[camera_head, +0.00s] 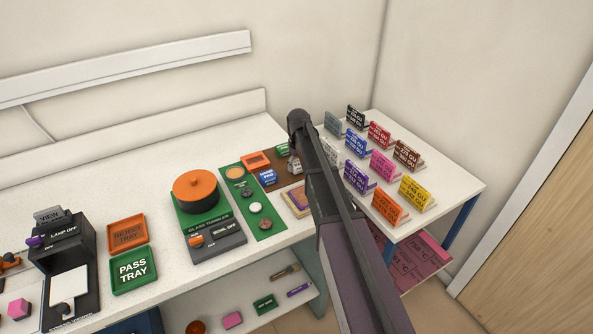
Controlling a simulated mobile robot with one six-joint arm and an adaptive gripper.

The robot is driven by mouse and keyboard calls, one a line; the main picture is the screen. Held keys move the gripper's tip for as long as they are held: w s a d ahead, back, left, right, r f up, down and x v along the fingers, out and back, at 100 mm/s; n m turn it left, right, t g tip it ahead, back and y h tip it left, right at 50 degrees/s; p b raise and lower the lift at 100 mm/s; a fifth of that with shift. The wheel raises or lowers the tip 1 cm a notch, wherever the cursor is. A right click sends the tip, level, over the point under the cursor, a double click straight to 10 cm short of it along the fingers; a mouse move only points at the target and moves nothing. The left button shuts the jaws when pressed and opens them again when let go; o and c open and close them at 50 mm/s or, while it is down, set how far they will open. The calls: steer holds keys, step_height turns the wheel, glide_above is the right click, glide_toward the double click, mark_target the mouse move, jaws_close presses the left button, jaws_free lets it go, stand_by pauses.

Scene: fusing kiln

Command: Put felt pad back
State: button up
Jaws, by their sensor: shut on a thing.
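My gripper (294,166) is partly visible beside my dark arm, low over the right end of the white bench. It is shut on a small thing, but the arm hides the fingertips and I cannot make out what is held. A flat tan piece with a purple middle (297,199) lies on the bench just below the gripper in the picture, partly covered by my arm. I cannot tell whether it is the felt pad or a place for one. No other felt pad can be made out.
A green mat (265,221) with small round pieces lies left of the gripper, next to an orange-lidded green device (196,191). An orange reject tray (127,234) and green pass tray (134,271) stand farther left. Several coloured cards (383,166) fill the right table (463,185).

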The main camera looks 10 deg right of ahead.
mark_target(298, 163)
steer(key=shift+f, duration=0.35)
steer(key=o, duration=0.9)
steer(key=shift+c, duration=0.2)
steer(key=shift+r, duration=0.2)
step_height(298, 163, up, 12)
steer(key=p, duration=1.2)
steer(key=s+m, duration=0.3)
steer(key=s, duration=2.5)
steer(key=shift+s+a+m, duration=0.3)
steer(key=shift+s+a, duration=0.05)
steer(key=shift+a, duration=0.05)
